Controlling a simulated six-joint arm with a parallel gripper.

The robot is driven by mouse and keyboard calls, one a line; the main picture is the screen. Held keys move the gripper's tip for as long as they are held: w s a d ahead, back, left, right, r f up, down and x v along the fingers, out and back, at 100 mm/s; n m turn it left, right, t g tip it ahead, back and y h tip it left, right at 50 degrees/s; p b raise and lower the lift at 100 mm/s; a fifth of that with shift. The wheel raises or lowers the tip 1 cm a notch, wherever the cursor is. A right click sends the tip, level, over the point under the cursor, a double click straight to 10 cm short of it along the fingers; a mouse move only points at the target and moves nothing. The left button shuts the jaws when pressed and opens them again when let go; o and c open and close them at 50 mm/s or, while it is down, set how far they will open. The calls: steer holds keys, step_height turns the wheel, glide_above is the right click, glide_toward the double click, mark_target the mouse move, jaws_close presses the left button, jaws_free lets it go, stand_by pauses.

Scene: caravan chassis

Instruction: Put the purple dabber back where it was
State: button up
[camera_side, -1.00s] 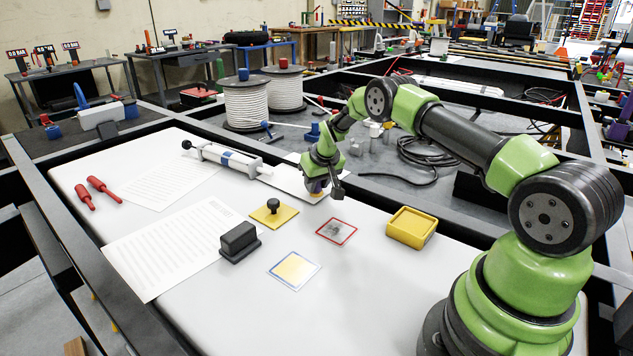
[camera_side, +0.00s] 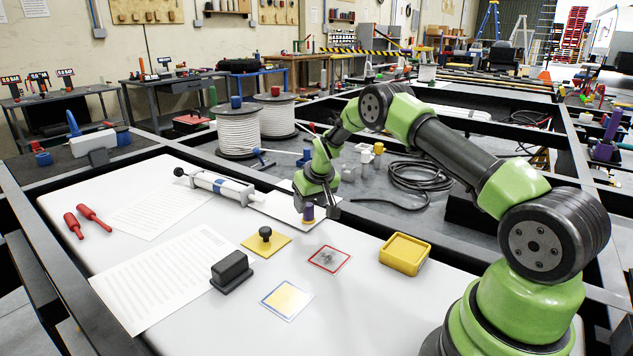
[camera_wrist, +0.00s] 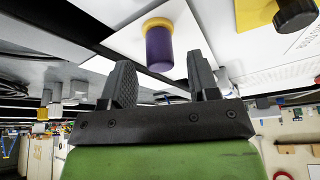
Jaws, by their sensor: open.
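The purple dabber (camera_side: 308,212), with a yellow lower end, stands upright at the front right part of a white plate (camera_side: 275,207). My gripper (camera_side: 316,208) is open, with its fingers spread on either side of the dabber. In the wrist view the dabber (camera_wrist: 158,48) is in line with the gap between my fingertips (camera_wrist: 160,62), with clear space on both sides. It looks slightly beyond the tips, and neither finger appears to touch it.
A white syringe-like tube (camera_side: 222,186) lies left of the plate. Dark chassis beams border the white board.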

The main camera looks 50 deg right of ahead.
steer(key=s+a+r+t, duration=0.1)
steer(key=s+a+r, duration=0.35)
steer(key=r, duration=0.35)
steer(key=s+a+r+y, duration=0.1)
steer(key=s+a+r, duration=0.35)
steer(key=r, duration=0.45)
steer(key=s+a+r+t, duration=0.1)
steer(key=s+a+r, duration=0.35)
steer(key=r, duration=0.35)
steer(key=s+a+y, duration=0.1)
steer(key=s+a, duration=0.3)
steer(key=s, duration=0.4)
steer(key=s+a+r+t+y, duration=0.1)
steer(key=s+a, duration=0.4)
steer(key=s, duration=0.3)
steer(key=shift+r+n+y, duration=0.2)
steer(key=shift+n+y, duration=0.1)
steer(key=shift+y, duration=0.1)
